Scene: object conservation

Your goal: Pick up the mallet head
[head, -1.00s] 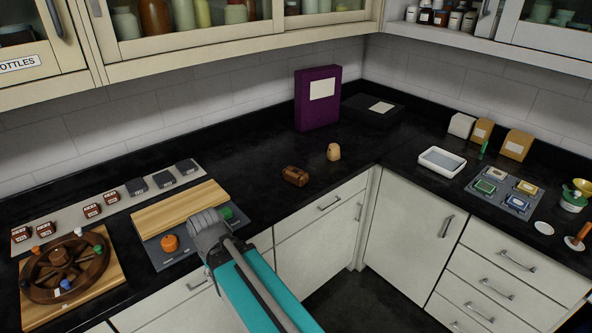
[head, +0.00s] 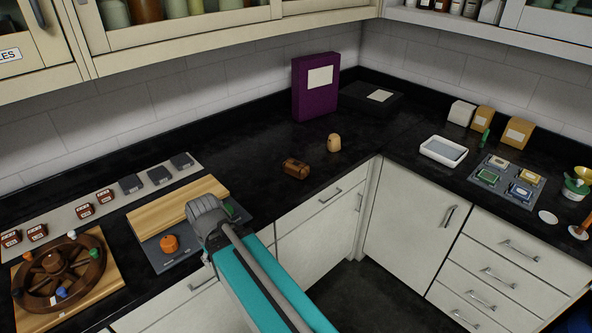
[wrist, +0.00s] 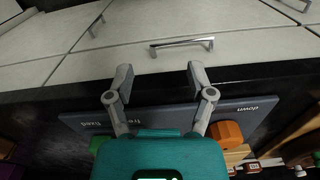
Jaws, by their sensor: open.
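A short brown wooden barrel-shaped piece (head: 296,168), which looks like the mallet head, lies on its side on the black counter in the head view, left of the inner corner. A tan rounded piece (head: 334,143) stands just behind it to the right. My gripper shows in the wrist view (wrist: 159,80) with its two grey fingers wide apart and nothing between them. It is over the front edge of the counter by the grey labelled plate (wrist: 160,112), left of the brown piece. My arm hides part of that plate in the head view, and the fingers are not clear there.
An orange knob (head: 169,244) and a wooden block (head: 176,205) are on the plate. A purple box (head: 315,87) stands behind the brown piece; a white tray (head: 443,151) is to the right.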

